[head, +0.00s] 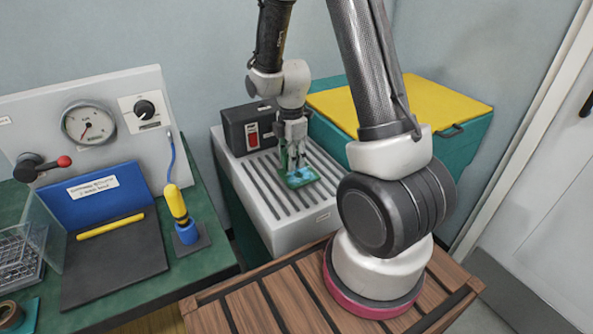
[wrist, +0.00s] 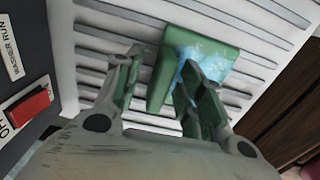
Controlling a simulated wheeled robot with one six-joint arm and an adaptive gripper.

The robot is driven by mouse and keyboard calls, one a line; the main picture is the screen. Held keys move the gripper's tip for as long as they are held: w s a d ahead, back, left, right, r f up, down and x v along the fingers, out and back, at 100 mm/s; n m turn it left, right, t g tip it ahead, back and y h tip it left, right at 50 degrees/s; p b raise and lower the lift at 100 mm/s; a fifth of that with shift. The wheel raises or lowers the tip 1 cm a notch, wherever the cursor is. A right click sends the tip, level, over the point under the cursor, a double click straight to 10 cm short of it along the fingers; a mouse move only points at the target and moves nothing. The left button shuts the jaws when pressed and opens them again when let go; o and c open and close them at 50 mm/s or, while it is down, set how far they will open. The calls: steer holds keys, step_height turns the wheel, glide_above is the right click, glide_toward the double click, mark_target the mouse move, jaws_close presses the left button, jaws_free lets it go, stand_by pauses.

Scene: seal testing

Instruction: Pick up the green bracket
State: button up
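The green bracket (head: 301,180) lies on the ribbed top of the grey washer unit (head: 297,228). It has a light blue, wet-looking patch, seen also on the bracket in the wrist view (wrist: 205,50). My gripper (head: 291,163) is pointed down at the bracket. In the wrist view my gripper (wrist: 165,95) is open, its two fingers apart. A narrow green part of the bracket shows between the fingers, with a gap at the left finger. The right finger overlaps the bracket's near side; I cannot tell whether it touches.
A black switch box (head: 250,128) with a red switch stands at the washer's back left. A teal bin with a yellow lid (head: 440,105) is to the right. A green bench (head: 195,262) with a gauge panel (head: 75,110) is left. A slatted wooden surface (head: 235,305) is in front.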

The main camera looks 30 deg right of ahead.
jaws_close()
steer(key=shift+r, duration=0.1)
step_height(320, 180, up, 10)
stand_by(0.7)
